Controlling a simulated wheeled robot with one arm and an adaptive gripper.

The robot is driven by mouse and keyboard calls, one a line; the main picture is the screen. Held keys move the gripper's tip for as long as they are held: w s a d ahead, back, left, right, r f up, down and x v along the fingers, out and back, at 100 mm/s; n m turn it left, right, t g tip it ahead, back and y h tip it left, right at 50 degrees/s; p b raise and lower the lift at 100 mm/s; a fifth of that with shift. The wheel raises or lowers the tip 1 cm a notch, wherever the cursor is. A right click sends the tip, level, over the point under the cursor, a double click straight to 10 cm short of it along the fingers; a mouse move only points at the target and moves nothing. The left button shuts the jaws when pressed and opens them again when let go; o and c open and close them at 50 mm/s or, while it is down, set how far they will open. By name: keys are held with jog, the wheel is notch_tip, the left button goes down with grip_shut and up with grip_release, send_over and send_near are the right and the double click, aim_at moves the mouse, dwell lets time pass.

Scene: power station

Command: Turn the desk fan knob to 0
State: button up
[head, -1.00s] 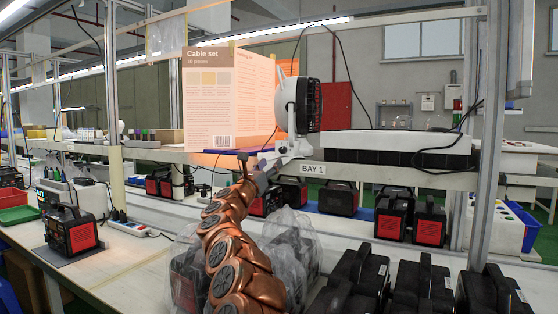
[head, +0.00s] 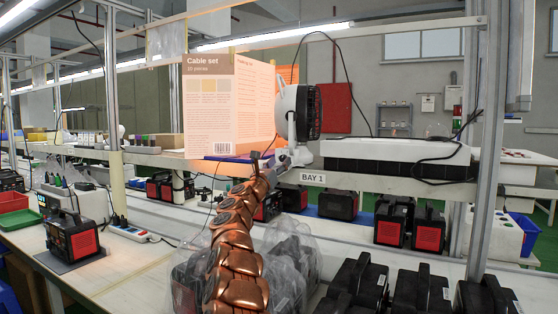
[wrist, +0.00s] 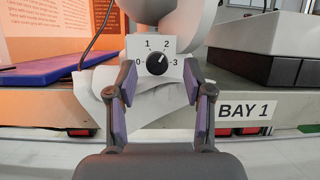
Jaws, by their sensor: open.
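The white desk fan (head: 305,110) with a dark grille stands on the shelf, right of the Cable set box. In the wrist view, its black knob (wrist: 157,64) sits on a white dial plate marked 0, 1, 2 and 3. The pointer seems to point up and right, toward 2, but it is small. My gripper (wrist: 159,82) is open and empty, with one finger on each side of the lower dial plate. The knob shows between and slightly above the fingertips; contact cannot be told. In the head view, my gripper (head: 284,160) is at the fan's base.
The Cable set box (head: 228,105) stands left of the fan. A blue flat item (wrist: 60,67) lies on the shelf to the left. A white-topped dark unit (head: 395,155) is to the right. The BAY 1 label (head: 312,178) is on the shelf edge.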

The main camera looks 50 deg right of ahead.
jog(key=shift+w+d, duration=0.3)
jog(key=shift+d, duration=0.25)
grip_shut()
